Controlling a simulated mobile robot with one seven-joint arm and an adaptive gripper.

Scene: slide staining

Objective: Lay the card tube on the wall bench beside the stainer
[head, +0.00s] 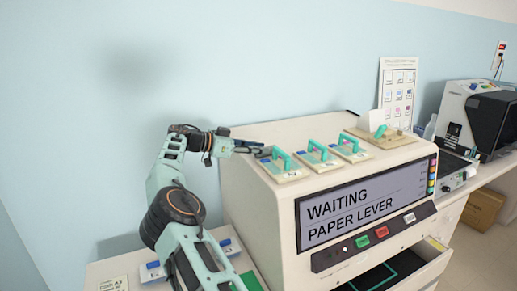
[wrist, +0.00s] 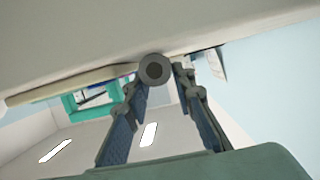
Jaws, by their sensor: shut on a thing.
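My gripper (head: 249,146) is at the upper left edge of the stainer (head: 250,195), close to its leftmost lid. In the wrist view my gripper (wrist: 165,82) is shut on a round grey piece with a darker centre, which looks like the card tube (wrist: 154,69) seen end-on. The tube's length is hidden in that view, and I cannot make the tube out in the head view. The stainer's screen reads "WAITING PAPER LEVER". The wall bench (head: 484,180) shows to the right of the stainer.
Several teal-handled lids (head: 318,153) stand on the stainer's top. An open drawer (head: 400,270) juts from its front. A black-and-white machine (head: 480,115) occupies the bench at right. A picture chart (head: 398,90) stands against the wall. A cardboard box (head: 482,212) sits under the bench.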

